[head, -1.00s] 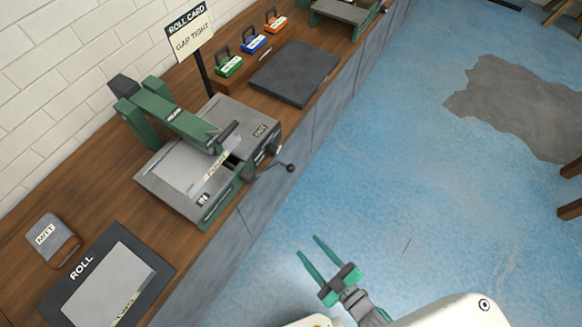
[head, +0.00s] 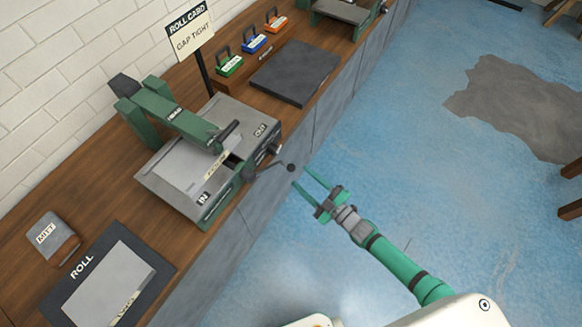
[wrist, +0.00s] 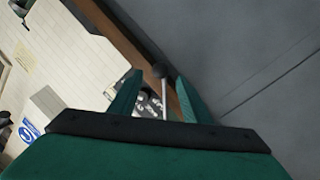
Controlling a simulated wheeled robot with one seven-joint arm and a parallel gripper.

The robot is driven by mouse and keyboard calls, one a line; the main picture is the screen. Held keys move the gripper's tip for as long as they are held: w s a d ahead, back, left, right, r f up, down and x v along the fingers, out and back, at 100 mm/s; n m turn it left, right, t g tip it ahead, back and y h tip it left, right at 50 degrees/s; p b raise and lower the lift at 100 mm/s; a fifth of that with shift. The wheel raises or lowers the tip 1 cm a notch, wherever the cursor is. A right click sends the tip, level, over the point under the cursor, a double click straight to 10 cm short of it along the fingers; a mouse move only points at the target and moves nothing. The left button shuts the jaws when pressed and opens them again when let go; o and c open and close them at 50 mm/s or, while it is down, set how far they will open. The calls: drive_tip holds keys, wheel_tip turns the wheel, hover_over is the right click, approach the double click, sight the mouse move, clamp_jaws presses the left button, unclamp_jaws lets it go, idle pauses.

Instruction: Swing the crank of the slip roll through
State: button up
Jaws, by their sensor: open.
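The slip roll (head: 170,190) is a grey and green machine on the wooden bench, with plates marked IN and OUT. Its crank (head: 291,168) sticks out from the front side over the bench edge and ends in a dark round knob. My gripper (head: 302,180) is open and empty, just below and right of the knob, apart from it as far as I can tell. In the wrist view the crank's knob (wrist: 161,72) and its pale rod show between the two green fingers (wrist: 158,95), farther off.
A ROLL mat (head: 50,305) with a grey sheet and a block marked MITT (head: 45,232) lie at the near left. A dark slab (head: 295,72) and small padlocks lie beyond.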

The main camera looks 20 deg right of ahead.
sight(291, 168)
drive_tip(key=x, duration=0.6)
drive_tip(key=shift+w+a, duration=0.15)
drive_tip(key=shift+w, duration=0.2)
drive_tip(key=shift+c, duration=0.4)
clamp_jaws()
